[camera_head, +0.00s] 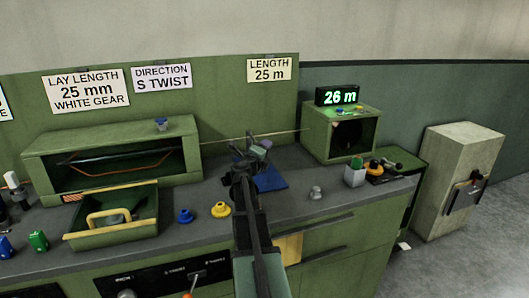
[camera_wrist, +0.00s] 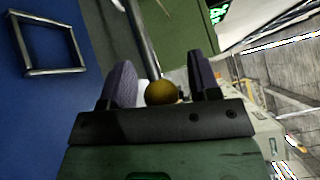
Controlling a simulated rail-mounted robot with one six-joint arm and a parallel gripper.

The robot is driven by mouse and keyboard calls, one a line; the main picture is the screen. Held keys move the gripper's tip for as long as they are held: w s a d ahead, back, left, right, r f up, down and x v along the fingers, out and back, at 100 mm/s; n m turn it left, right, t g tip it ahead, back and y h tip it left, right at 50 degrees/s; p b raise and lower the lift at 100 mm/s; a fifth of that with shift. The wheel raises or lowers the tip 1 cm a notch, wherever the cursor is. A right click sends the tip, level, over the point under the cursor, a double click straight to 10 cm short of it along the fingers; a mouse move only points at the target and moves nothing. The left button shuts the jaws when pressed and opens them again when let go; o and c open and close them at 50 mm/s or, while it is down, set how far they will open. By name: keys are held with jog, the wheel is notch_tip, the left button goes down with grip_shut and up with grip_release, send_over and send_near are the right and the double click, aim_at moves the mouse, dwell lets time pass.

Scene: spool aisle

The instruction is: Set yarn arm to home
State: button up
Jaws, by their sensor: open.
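My gripper (camera_head: 250,146) is over the bench in front of the green back panel, above a blue plate. In the wrist view its two purple-grey fingers (camera_wrist: 162,82) are apart. A brass-coloured ball (camera_wrist: 161,92) shows between them, with a gap on the right; I cannot tell whether the left finger touches it. A grey metal rod (camera_wrist: 143,40) runs up from behind the ball; it may be the yarn arm, but I cannot tell whether they are joined. In the head view my arm and gripper hide this spot. A thin rod (camera_head: 286,133) runs from there toward the right box.
The blue plate (camera_head: 270,179) lies beneath my gripper. A green box (camera_head: 322,129) with a "26 m" display (camera_head: 338,95) stands right, and a long green housing (camera_head: 70,143) left. A green tray (camera_head: 112,238), blue knob (camera_head: 184,216) and yellow knob (camera_head: 221,210) sit in front.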

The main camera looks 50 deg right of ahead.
jog(key=s+a, duration=0.2)
jog(key=a, duration=0.8)
jog(key=shift+a, duration=0.35)
